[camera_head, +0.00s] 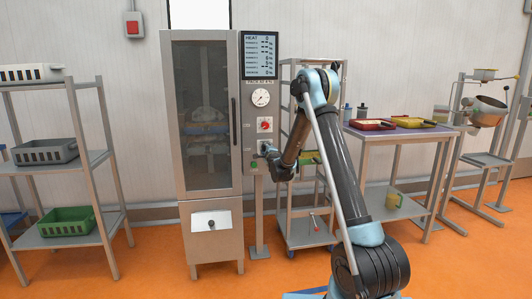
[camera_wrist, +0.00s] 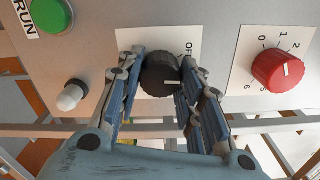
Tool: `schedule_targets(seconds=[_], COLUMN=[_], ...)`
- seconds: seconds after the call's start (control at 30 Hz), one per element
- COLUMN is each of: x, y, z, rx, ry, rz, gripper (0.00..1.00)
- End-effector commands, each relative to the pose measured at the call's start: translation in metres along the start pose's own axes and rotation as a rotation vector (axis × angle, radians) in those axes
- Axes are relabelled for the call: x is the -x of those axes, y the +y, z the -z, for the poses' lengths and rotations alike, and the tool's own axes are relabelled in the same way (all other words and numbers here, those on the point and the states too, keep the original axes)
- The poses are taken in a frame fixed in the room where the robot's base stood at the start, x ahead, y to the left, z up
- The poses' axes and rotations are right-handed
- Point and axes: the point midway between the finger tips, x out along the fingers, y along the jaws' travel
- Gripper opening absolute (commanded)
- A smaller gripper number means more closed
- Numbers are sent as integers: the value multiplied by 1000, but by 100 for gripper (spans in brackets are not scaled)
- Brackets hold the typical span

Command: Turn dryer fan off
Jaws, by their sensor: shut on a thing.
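The dryer (camera_head: 208,120) is a tall metal cabinet with a glass door, and its control column stands at its right side. In the wrist view a black knob (camera_wrist: 160,76) with a white pointer line sits on a white plate with partly hidden lettering that seems to read "OFF". My gripper (camera_wrist: 163,78) has its two fingers on either side of this knob and is shut on it. In the head view my gripper (camera_head: 262,148) is at the control column below the red dial. The fingers hide parts of the plate, so I cannot tell the knob's full setting.
A red numbered dial (camera_wrist: 277,70) is right of the knob. A green RUN button (camera_wrist: 51,15) and a white lamp (camera_wrist: 71,96) are left. Shelves (camera_head: 75,160) stand left of the dryer; a table (camera_head: 400,132) with trays stands right.

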Motion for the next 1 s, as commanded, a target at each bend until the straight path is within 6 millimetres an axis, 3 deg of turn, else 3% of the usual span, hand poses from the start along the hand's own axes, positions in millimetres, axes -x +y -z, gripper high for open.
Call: schedule_targets(seconds=[0.5, 1.0], x=[2, 1], y=[2, 2], z=[-2, -1], rx=[438, 610], ry=[-4, -3], rz=[-1, 0], gripper=[10, 10])
